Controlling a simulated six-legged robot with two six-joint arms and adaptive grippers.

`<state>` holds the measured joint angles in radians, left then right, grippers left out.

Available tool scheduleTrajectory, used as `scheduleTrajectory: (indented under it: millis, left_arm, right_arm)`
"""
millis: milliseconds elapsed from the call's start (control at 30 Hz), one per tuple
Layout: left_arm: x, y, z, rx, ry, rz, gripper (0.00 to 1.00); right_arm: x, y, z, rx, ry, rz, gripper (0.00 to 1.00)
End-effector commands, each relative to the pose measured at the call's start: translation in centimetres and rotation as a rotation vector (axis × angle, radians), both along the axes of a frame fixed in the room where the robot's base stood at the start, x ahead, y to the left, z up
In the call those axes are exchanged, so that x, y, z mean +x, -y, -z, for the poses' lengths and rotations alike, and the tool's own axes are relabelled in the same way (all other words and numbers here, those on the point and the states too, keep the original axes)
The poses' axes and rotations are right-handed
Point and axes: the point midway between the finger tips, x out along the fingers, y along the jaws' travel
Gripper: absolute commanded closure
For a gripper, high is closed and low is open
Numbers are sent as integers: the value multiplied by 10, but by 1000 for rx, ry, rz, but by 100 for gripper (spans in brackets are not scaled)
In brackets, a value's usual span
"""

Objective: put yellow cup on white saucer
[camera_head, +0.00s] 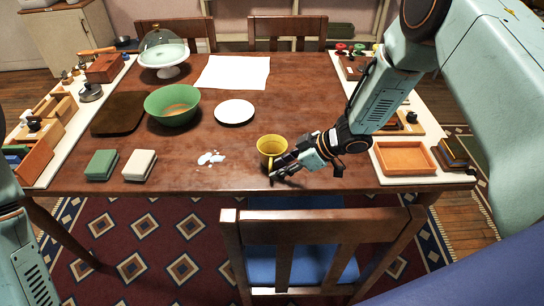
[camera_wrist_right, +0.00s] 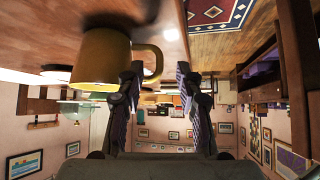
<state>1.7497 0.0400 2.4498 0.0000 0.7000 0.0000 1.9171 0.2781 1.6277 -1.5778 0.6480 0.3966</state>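The yellow cup (camera_head: 268,146) stands upright on the brown table near its front edge. The white saucer (camera_head: 234,112) lies flat and empty on the table, behind the cup and to its left. My right gripper (camera_head: 280,168) is low over the table at the cup's right front side. In the right wrist view the fingers (camera_wrist_right: 162,90) are apart, and the cup (camera_wrist_right: 98,60) is at the left. Its handle shows past the left finger, partly in the gap; I cannot tell whether they touch. My left gripper is out of view.
A white spill (camera_head: 211,158) and two boxes, green (camera_head: 102,165) and cream (camera_head: 139,165), lie left of the cup. A green bowl (camera_head: 172,104) stands left of the saucer. A chair (camera_head: 322,225) is at the front edge.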

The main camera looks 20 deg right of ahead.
Motion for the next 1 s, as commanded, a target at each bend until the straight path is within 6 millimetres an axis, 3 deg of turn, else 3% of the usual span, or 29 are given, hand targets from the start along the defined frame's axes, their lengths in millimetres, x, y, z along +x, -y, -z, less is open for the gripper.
scheduleTrajectory:
  millis: [300,633,1000]
  left_arm:
    - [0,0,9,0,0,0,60]
    - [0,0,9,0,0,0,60]
    - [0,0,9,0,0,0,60]
  right_arm:
    - [16,-26,31,0,0,-3,64]
    - [18,-29,33,2,0,-1,65]
    - [18,-29,33,2,0,-1,97]
